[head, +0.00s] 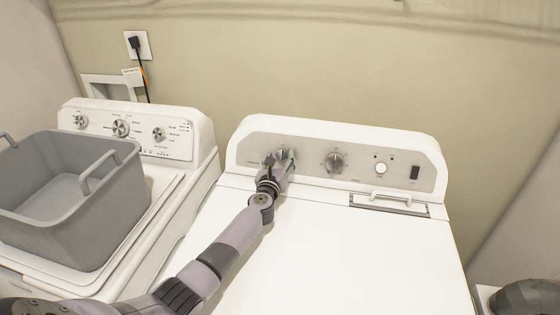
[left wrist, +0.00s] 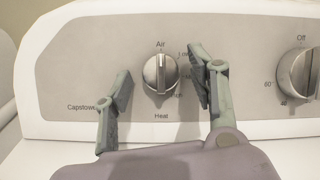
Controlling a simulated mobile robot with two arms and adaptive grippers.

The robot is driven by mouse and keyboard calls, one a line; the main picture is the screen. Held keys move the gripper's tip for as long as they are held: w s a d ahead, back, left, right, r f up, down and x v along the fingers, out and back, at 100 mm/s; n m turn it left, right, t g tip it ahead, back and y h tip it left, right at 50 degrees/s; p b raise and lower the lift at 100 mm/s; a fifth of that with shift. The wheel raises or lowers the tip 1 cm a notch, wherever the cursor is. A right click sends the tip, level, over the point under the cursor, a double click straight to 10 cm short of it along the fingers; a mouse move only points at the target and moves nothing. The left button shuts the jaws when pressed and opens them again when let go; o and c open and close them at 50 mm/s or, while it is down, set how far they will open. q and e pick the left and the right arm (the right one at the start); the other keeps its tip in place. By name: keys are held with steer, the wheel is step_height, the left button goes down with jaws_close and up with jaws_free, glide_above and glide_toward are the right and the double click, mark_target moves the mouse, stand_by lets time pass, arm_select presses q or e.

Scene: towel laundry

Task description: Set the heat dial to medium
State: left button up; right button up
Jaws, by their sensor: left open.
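The heat dial is a round silver knob (left wrist: 160,74) on the dryer's grey panel, with "Air" printed above it and "Heat" below. Its raised ridge stands about vertical, in line with "Air". Labels on its right are partly hidden by a finger. My left gripper (left wrist: 163,96) is open, with one finger to each side of the dial and a gap between each finger and the knob. In the head view my left gripper (head: 280,161) is in front of the panel's left knob (head: 287,154) and partly covers it. My right gripper is not in view.
A second knob (head: 334,161), a round button (head: 380,168) and a dark switch (head: 415,173) are further right on the panel. The white dryer top (head: 340,250) is clear. A grey basket (head: 110,205) stands on the washer (head: 205,150) at left.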

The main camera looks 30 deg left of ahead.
arm_select(q)
steer(key=shift+c, duration=0.2)
steer(key=c, duration=1.1)
steer(key=shift+m+h, duration=0.3)
steer(key=shift+m, duration=0.2)
steer(key=m+h+p, duration=0.1)
steer(key=m, duration=0.1)
steer(key=m+h, duration=0.1)
steer(key=m, duration=0.2)
steer(key=shift+a+r+p, duration=0.15)
steer(key=shift+p, duration=0.25)
steer(key=m+h, duration=0.1)
steer(key=m, duration=0.2)
steer(key=m+g+h+p, duration=0.1)
steer(key=m+h, duration=0.1)
steer(key=m, duration=0.1)
steer(key=shift+a+m+p, duration=0.15)
steer(key=shift+m+p, duration=0.15)
steer(key=shift+m, duration=0.1)
steer(key=m+g+h, duration=0.1)
steer(key=m, duration=0.2)
steer(key=m+g+h+p, duration=0.1)
steer(key=m, duration=0.2)
steer(key=shift+w+r, duration=0.1)
steer(key=shift+r, duration=0.1)
steer(key=shift+m+g+p, duration=0.6)
steer(key=shift+m+g, duration=0.5)
steer(key=shift+m, duration=1)
